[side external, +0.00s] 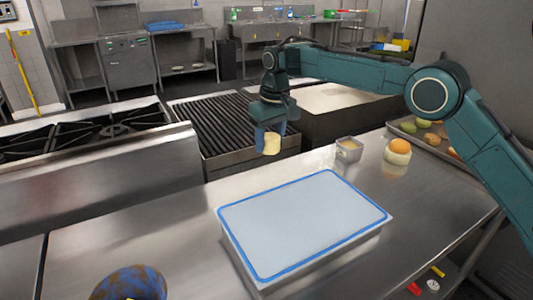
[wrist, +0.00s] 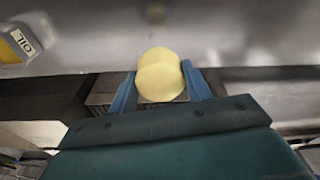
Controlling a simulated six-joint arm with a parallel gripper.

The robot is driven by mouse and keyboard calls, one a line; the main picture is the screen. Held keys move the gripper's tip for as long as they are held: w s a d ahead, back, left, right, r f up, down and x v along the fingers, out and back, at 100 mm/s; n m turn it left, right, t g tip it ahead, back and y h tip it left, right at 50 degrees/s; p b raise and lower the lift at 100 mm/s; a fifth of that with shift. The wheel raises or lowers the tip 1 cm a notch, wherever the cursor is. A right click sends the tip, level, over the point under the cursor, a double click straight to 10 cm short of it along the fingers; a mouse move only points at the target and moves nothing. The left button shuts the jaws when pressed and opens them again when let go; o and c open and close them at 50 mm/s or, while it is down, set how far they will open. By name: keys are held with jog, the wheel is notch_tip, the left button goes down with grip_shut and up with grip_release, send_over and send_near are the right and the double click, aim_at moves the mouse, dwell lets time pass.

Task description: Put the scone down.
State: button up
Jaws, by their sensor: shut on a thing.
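The scone (side external: 271,144) is pale yellow and round. My gripper (side external: 265,140) is shut on it and holds it in the air, near the back edge of the steel counter and in front of the ribbed grill. In the wrist view the scone (wrist: 160,76) sits between the two blue fingers of my gripper (wrist: 160,85), which touch its sides. The underside of the scone is not clearly visible.
A lidded container with a blue rim (side external: 305,222) stands on the steel counter (side external: 130,245). A small metal tin (side external: 349,149), an orange on a pale holder (side external: 397,151) and a food tray (side external: 408,127) stand to the right. A patterned blue-brown bowl (side external: 132,282) is at the front left.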

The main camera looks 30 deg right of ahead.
jog(key=s+d+r+m, duration=0.1)
jog(key=s+d+r, duration=0.2)
jog(key=d, duration=0.3)
jog(key=s+d+r, duration=0.4)
jog(key=d, duration=0.3)
notch_tip(320, 180, up, 3)
jog(key=m, duration=0.1)
send_over(371, 192)
jog(key=shift+s, duration=0.3)
jog(key=shift+f, duration=0.1)
notch_tip(371, 192, down, 20)
jog(key=shift+r, duration=0.1)
dwell(0.3)
jog(key=o, duration=1)
jog(key=shift+c, duration=0.2)
